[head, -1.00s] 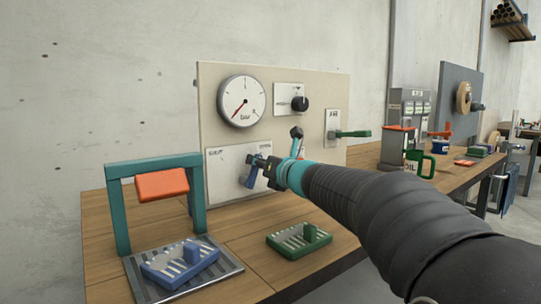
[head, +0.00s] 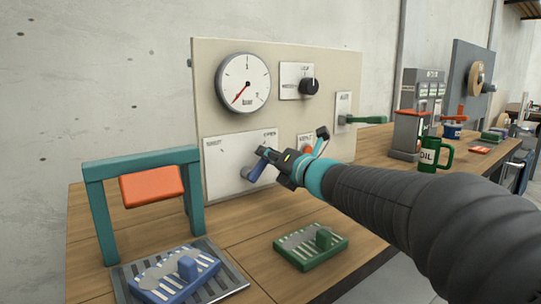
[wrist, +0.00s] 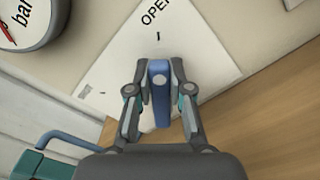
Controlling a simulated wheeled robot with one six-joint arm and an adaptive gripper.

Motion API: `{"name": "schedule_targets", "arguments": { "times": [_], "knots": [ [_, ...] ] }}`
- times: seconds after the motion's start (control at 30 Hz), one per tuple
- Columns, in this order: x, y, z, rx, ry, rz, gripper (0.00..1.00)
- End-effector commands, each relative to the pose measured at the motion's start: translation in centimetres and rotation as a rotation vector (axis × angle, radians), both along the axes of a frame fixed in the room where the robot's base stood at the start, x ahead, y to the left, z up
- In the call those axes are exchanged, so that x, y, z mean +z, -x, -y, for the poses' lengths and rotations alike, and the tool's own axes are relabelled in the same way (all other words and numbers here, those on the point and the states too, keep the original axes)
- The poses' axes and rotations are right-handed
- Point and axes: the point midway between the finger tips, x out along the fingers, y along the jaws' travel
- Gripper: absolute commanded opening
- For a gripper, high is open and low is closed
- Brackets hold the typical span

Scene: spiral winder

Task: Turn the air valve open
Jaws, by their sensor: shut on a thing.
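The air valve is a blue lever handle (head: 256,173) on a white plate (head: 222,177) marked SHUT at the left and OPEN at the right. My gripper (head: 264,153) is shut on the handle, reaching in from the right. In the wrist view, the blue handle (wrist: 160,78) stands between my two fingers (wrist: 160,95), in line with the tick under OPEN. In the head view, the handle leans up and right toward OPEN. My gripper hides part of it. The pressure gauge (head: 243,83) above has its red needle pointing down-left.
An orange-red knob or button with a dark lever (head: 321,134) is close behind my gripper. A black knob (head: 309,86) and a green lever (head: 365,120) are on the same panel.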

Motion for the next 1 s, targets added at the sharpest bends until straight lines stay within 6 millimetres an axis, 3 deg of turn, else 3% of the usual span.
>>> {"name": "schedule_targets", "arguments": {
  "times": [0.17, 0.2, 0.3, 0.67, 1.0],
  "knots": [
    [-0.2, 0.0, 0.0, -0.001, -0.003, -0.005, 0.0],
    [-0.2, -0.1, 0.0, -0.001, -0.003, -0.005, 0.27],
    [-0.2, 0.0, 0.0, -0.001, -0.002, -0.004, 0.46],
    [0.0, 0.3, 0.2, 0.0, -0.001, -0.001, 0.46],
    [0.0, 4.9, 3.6, -0.002, -0.001, 0.0, 0.46]
  ]
}}
